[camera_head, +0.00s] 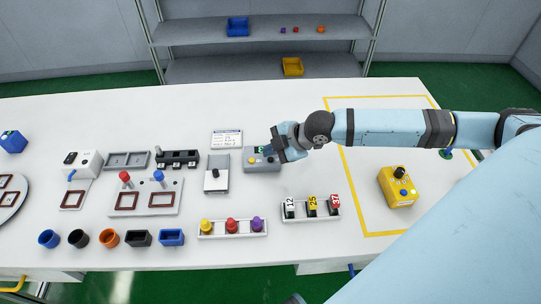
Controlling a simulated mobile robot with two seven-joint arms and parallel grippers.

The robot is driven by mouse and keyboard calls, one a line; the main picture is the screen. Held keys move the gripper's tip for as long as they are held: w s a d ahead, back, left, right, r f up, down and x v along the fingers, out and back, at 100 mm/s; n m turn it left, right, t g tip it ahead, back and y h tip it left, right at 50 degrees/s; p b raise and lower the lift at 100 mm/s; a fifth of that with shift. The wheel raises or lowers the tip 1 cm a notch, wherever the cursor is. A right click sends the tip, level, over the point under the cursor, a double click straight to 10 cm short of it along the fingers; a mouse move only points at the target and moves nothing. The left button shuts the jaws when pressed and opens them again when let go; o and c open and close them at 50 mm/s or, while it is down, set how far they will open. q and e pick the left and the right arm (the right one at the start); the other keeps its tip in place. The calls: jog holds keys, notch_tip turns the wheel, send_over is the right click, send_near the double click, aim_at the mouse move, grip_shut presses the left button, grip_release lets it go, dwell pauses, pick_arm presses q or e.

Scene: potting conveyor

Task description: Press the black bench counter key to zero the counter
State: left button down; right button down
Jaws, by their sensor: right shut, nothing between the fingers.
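The bench counter (262,167) is a small grey box on the white table, with a lit green display and a small yellow spot on its top left. My right gripper (272,152) comes in from the right, shut and empty, with its fingertips over the right part of the counter. I cannot tell whether the fingertips touch it. The black key is not visible; the gripper covers that part of the counter's top. My left gripper does not show.
A grey box with a black knob (216,178) stands just left of the counter, and a white label card (226,139) lies behind. Racks with coloured plugs (232,235) and number tags (311,215) stand in front. A yellow box (398,187) sits right, inside yellow lines.

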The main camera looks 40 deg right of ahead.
aim_at(271, 161)
jog(key=shift+f, duration=0.15)
jog(key=shift+f, duration=0.25)
jog(key=shift+f, duration=0.4)
dwell(0.9)
jog(key=shift+r+p, duration=0.8)
jog(key=shift+p, duration=0.35)
notch_tip(271, 161, up, 5)
jog(key=p, duration=0.5)
jog(key=shift+r, duration=0.1)
